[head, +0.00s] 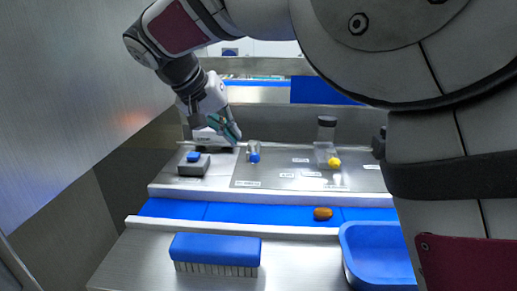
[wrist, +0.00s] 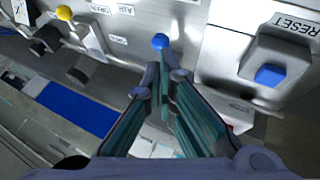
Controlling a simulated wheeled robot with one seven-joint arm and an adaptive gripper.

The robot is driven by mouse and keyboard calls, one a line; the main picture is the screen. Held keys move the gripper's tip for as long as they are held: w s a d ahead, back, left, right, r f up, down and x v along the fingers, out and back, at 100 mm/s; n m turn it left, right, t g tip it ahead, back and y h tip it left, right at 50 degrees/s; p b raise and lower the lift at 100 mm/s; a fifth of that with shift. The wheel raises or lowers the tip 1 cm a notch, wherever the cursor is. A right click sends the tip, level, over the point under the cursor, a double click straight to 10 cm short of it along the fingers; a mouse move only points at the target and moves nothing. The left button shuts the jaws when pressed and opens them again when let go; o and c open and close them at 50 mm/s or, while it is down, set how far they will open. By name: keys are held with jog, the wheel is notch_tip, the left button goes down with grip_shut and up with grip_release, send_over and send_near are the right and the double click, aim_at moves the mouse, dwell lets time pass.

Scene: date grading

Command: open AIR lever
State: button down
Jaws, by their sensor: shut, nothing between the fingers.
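My gripper (head: 231,133) is shut and empty, above the left part of the metal panel. In the wrist view its fingertips (wrist: 168,76) point at a blue-knobbed lever (wrist: 160,41), just short of the knob; I cannot tell whether they touch. In the head view the blue-knobbed lever (head: 254,157) stands just right of and below the fingers. A second lever with a yellow knob (head: 333,162) stands farther right; it also shows in the wrist view (wrist: 64,12).
A grey box with a blue button (head: 194,157), marked RESET in the wrist view (wrist: 271,75), stands left of the levers. In front lie a blue belt (head: 270,213) with a brown date (head: 323,213), a blue brush (head: 215,248) and a blue tray (head: 350,262).

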aim_at(254, 156)
jog(key=shift+t, duration=0.4)
jog(key=w+f, duration=0.1)
jog(key=f, duration=0.1)
jog(key=w+f+p, duration=0.1)
jog(key=w+f, duration=0.1)
jog(key=f, duration=0.1)
jog(key=w+d+f+p, duration=0.1)
jog(key=w+f, duration=0.1)
jog(key=f, duration=0.1)
jog(key=shift+w+f, duration=0.2)
